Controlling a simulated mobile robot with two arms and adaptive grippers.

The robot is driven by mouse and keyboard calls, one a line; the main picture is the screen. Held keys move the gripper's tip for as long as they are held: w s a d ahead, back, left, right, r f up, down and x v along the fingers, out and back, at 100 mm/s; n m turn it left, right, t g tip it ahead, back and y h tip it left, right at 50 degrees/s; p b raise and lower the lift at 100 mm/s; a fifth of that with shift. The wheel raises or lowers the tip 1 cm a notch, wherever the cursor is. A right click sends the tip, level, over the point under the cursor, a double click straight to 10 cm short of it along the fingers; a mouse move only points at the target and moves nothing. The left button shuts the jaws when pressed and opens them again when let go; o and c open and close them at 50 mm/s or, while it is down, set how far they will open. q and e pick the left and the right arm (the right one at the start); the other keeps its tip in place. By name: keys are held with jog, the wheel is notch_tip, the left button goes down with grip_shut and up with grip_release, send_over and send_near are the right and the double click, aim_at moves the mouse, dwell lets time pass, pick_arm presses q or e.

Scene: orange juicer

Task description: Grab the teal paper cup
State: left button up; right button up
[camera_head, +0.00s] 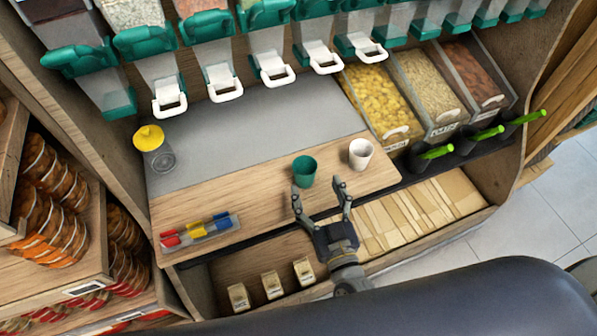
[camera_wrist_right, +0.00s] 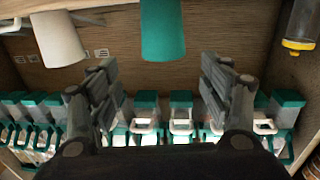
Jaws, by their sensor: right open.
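The teal paper cup (camera_head: 304,171) stands upright on the wooden counter, near its front edge. It also shows in the right wrist view (camera_wrist_right: 162,30), at the top and between the two fingers, beyond their tips. My right gripper (camera_head: 320,192) is open and empty, just in front of the teal cup and slightly to its right, with a small gap to it. The same gripper's fingers are spread wide in the right wrist view (camera_wrist_right: 160,88). My left gripper is not in view.
A white cup (camera_head: 360,153) stands right of the teal cup. A tray of markers (camera_head: 199,232) lies at the counter's left front. A yellow-topped item (camera_head: 149,138) is at the left. Dispensers with white spouts (camera_head: 272,68) hang behind. The grey counter middle is clear.

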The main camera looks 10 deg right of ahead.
aim_at(305, 166)
jog(key=shift+w+a, duration=0.1)
jog(key=shift+w, duration=1.15)
jog(key=shift+w+a+f, duration=0.1)
jog(key=shift+w+a, duration=0.1)
jog(key=shift+w, duration=0.6)
jog(key=w, duration=0.4)
jog(key=shift+w+a+f, duration=0.1)
jog(key=shift+a+f, duration=0.2)
jog(key=shift+a, duration=0.05)
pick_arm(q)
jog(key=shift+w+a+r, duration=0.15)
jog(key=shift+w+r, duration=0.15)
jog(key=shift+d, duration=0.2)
pick_arm(e)
jog(key=c, duration=0.8)
